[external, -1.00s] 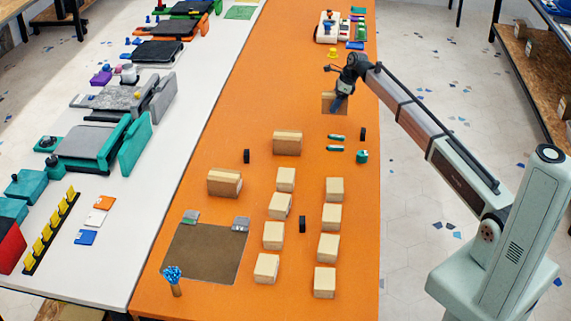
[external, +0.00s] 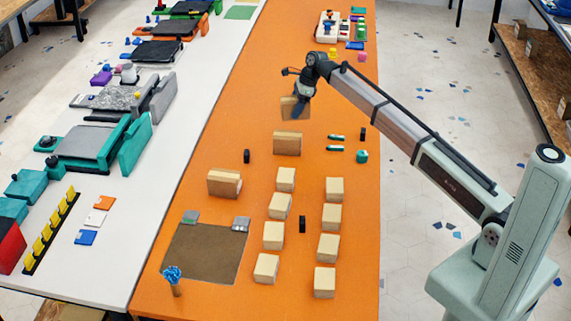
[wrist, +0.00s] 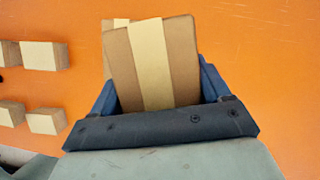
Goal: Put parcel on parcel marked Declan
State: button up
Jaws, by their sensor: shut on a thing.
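My gripper (external: 297,104) is shut on a brown parcel (external: 292,112) with a pale tape band and holds it raised over the orange table. In the wrist view the held parcel (wrist: 150,62) sits between the blue fingers of my gripper (wrist: 158,82). A second brown parcel (external: 287,144) rests on the table just in front of the held one. Part of a taped parcel (wrist: 108,30) shows behind the held one in the wrist view. A third brown parcel (external: 222,183) lies further left and nearer. I cannot read the name Declan on any parcel.
Several small pale-topped boxes (external: 274,235) stand in two columns at the near right. A brown mat (external: 205,254) lies at the near left, with a blue-topped object (external: 173,278) beside it. Small teal and black items (external: 337,148) lie right of the second parcel.

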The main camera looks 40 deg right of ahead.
jog(key=s+a+r+n+g, duration=0.1)
jog(key=a, duration=0.9)
jog(key=s+a+r+n, duration=0.1)
jog(key=a+r+n, duration=0.1)
jog(key=a, duration=0.7)
notch_tip(320, 180, up, 3)
jog(key=n+g, duration=0.1)
jog(key=n, duration=0.2)
send_over(219, 177)
jog(key=d, duration=0.2)
jog(key=shift+y, duration=0.3)
jog(key=shift+a+f, duration=0.1)
jog(key=shift+f, duration=4.65)
jog(key=shift+f, duration=0.15)
jog(key=o, duration=1.2)
jog(key=shift+c, duration=0.2)
jog(key=v, duration=1.2)
jog(key=shift+w, duration=0.25)
